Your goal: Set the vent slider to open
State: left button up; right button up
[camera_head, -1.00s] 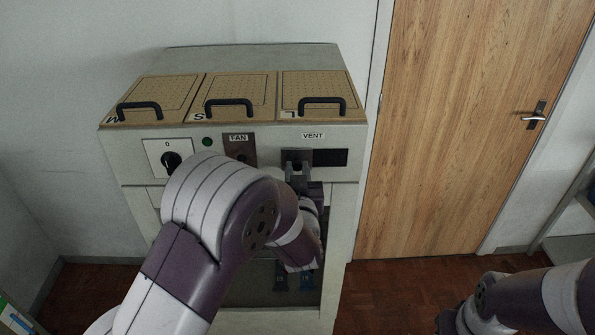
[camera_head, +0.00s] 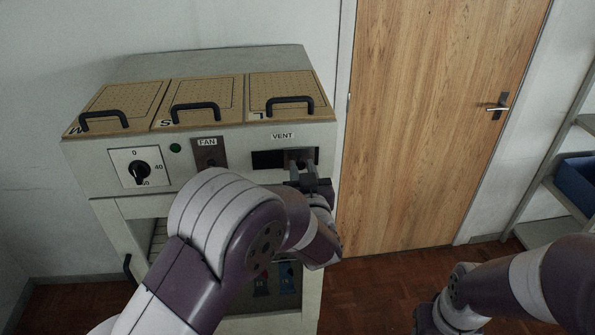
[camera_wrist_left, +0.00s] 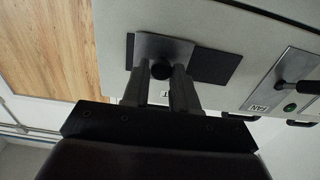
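The vent slider (camera_head: 300,155) is a grey plate with a dark knob in a black slot under the VENT label (camera_head: 283,136), on the cabinet front. The plate stands at the slot's right end in the head view, with the bare black slot to its left. In the left wrist view the plate (camera_wrist_left: 163,46) appears upside down, with the round knob (camera_wrist_left: 161,69) between my fingers. My left gripper (camera_wrist_left: 160,76) has a finger on each side of the knob, seemingly closed on it. My right gripper (camera_head: 432,322) is at the bottom edge, its fingers not clear.
The grey cabinet (camera_head: 90,180) also carries a dial (camera_head: 140,171), a green light (camera_head: 175,148) and a FAN panel (camera_head: 209,153). Three handled lids (camera_head: 200,95) lie on top. A wooden door (camera_head: 430,120) is to the right, then a shelf with a blue bin (camera_head: 578,180).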

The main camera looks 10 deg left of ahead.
pick_arm(q)
jog(key=shift+o, duration=1.4)
jog(key=shift+d, duration=0.3)
jog(key=shift+s, duration=0.25)
jog(key=b+v, duration=0.3)
jog(key=v, duration=0.9)
jog(key=shift+s+d+r, duration=0.1)
jog(key=shift+s, duration=0.05)
